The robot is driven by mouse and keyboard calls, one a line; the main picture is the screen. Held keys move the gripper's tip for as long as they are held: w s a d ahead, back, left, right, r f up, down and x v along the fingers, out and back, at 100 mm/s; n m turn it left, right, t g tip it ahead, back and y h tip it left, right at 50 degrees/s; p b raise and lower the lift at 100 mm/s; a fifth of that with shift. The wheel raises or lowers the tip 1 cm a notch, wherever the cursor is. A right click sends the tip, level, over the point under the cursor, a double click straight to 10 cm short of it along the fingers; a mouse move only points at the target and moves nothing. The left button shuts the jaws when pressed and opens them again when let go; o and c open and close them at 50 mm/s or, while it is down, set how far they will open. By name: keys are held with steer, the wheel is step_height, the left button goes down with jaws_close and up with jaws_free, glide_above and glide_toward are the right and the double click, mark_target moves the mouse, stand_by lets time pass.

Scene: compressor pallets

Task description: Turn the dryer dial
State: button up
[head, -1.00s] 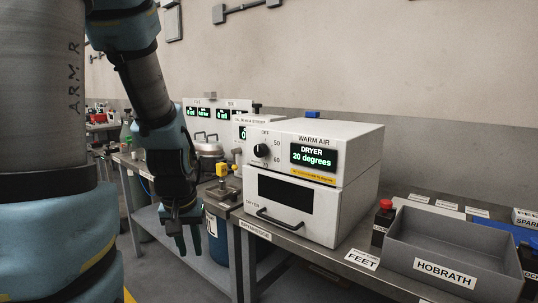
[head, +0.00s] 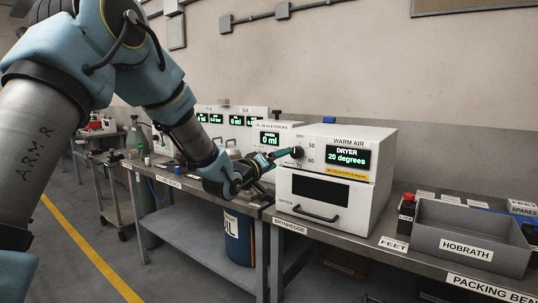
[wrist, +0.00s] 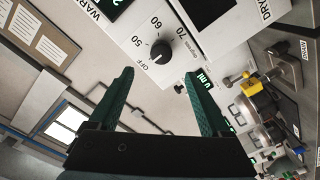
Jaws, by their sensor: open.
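The dryer (head: 337,178) is a white box on the bench, with a green display reading "20 degrees". Its black dial (head: 297,152) is on the front panel, left of the display. In the wrist view the dial (wrist: 160,50) shows its marks OFF, 50, 60 and 70, and its white pointer line is toward OFF. My gripper (head: 285,154) is in front of the panel, its fingers pointing at the dial. In the wrist view my gripper (wrist: 163,80) is open and empty, with the dial ahead between the two green fingers and apart from them.
The dryer's door handle (head: 316,213) is below the panel. Other display panels (head: 236,119) stand behind on the left. A blue drum (head: 239,238) is under the bench.

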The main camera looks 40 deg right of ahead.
mark_target(294, 153)
steer(key=p+x, duration=0.3)
steer(key=x, duration=0.6)
steer(key=shift+w+d, duration=0.15)
steer(key=shift+w, duration=0.05)
steer(key=shift+w+d+f, duration=0.1)
steer(key=shift+d, duration=0.45)
jaws_close()
